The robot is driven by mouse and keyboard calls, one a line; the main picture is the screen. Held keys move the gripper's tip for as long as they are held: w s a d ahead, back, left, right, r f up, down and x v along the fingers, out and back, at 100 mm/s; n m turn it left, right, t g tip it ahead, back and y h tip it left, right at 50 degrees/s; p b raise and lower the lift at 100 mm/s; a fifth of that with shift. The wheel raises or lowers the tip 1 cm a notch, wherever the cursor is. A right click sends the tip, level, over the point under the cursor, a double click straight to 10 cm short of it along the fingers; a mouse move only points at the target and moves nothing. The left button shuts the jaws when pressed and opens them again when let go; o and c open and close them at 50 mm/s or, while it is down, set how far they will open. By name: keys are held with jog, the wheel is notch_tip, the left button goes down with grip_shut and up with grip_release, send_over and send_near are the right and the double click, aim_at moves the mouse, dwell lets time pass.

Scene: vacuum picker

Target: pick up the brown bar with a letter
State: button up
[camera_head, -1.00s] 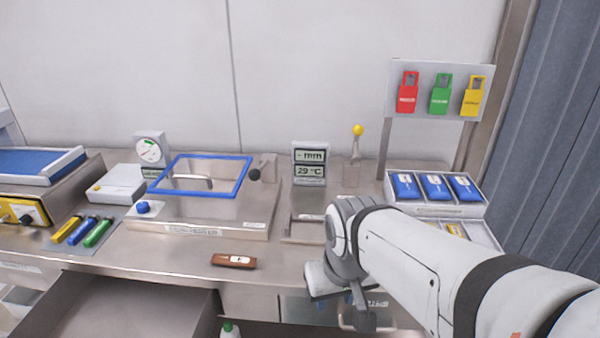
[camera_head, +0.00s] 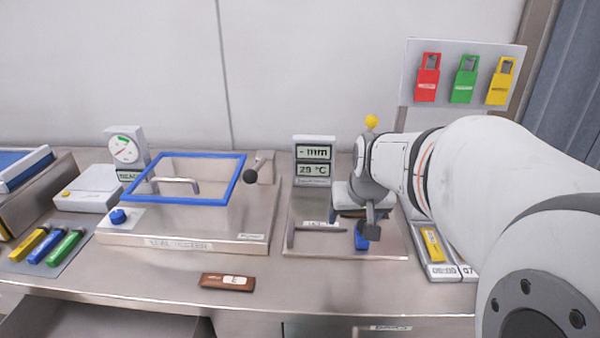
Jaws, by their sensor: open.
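The brown bar (camera_head: 212,281) lies flat near the front edge of the steel bench, left of centre. A small white label with a dark letter, seemingly E, is on its right part. My gripper (camera_head: 362,232) is to the right of the bar and farther back, over the steel plate with a handle. It is open and well apart from the bar. My wrist partly hides the jaws. A small blue patch shows at the jaws; I cannot tell what it belongs to.
A blue-framed seal tester (camera_head: 189,243) stands behind the bar. Yellow, blue and green tubes (camera_head: 47,245) lie at the left. The steel plate (camera_head: 302,243) lies right of the tester. The bench around the bar is clear.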

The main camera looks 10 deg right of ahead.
jog(key=o, duration=0.4)
jog(key=shift+m+t+h, duration=0.5)
jog(key=shift+t, duration=0.1)
jog(key=w+d, duration=0.2)
jog(key=w+d+f+b, duration=0.1)
jog(key=w+d, duration=0.1)
jog(key=w+d+f+b, duration=0.1)
jog(key=w+d, duration=0.1)
jog(key=d, duration=0.1)
jog(key=shift+w+f, duration=0.1)
jog(key=shift+w, duration=0.05)
jog(key=shift+o, duration=0.9)
jog(key=x, duration=0.7)
jog(key=shift+w, duration=0.4)
jog(key=shift+c, duration=0.2)
jog(key=c, duration=0.7)
